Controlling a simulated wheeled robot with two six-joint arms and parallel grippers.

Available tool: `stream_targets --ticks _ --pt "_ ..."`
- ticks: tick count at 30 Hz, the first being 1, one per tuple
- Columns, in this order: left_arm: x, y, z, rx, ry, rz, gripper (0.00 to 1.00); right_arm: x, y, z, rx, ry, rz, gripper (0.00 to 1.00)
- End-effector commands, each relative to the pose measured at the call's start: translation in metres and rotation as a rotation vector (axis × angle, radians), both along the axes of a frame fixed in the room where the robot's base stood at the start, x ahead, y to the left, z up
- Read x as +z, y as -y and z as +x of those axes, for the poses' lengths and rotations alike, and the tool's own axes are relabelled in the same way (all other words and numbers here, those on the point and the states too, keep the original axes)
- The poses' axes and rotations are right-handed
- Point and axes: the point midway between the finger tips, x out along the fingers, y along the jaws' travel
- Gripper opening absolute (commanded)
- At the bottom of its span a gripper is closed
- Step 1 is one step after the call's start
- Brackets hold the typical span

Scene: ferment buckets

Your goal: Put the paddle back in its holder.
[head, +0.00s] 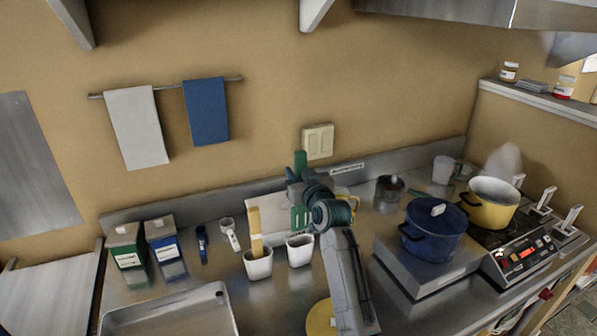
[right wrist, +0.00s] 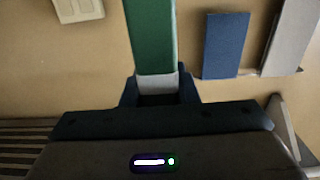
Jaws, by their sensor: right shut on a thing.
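My right gripper (head: 299,186) is shut on the green paddle. The paddle's green upper end (head: 300,163) stands up above the jaws, and a slotted green part (head: 299,217) shows below them. In the right wrist view the green paddle (right wrist: 152,38) rises from between the jaws (right wrist: 158,84). Two white holders stand on the counter below: the left holder (head: 258,267) has a wooden paddle (head: 255,228) standing in it, and the right holder (head: 300,255) shows a dark opening with nothing sticking out. The green paddle is above the right holder, apparently clear of it. My left gripper is not in view.
A blue pot (head: 432,238) stands on a raised metal block right of my arm, with a yellow pot (head: 491,207) beyond. Green-labelled (head: 127,246) and blue-labelled (head: 164,244) boxes stand at left. A metal tray (head: 222,302) lies in front.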

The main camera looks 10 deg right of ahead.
Motion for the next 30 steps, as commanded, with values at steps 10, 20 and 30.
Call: stream_targets --ticks 10,20,30 --pt "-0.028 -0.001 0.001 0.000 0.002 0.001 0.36 -0.034 0.000 0.000 0.000 0.001 0.000 0.01" --pt "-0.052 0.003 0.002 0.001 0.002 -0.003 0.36 -0.064 0.001 -0.001 -0.001 0.000 0.001 0.01" --pt "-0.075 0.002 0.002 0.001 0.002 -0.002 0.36 -0.094 0.001 -0.001 -0.001 0.000 0.001 0.01"
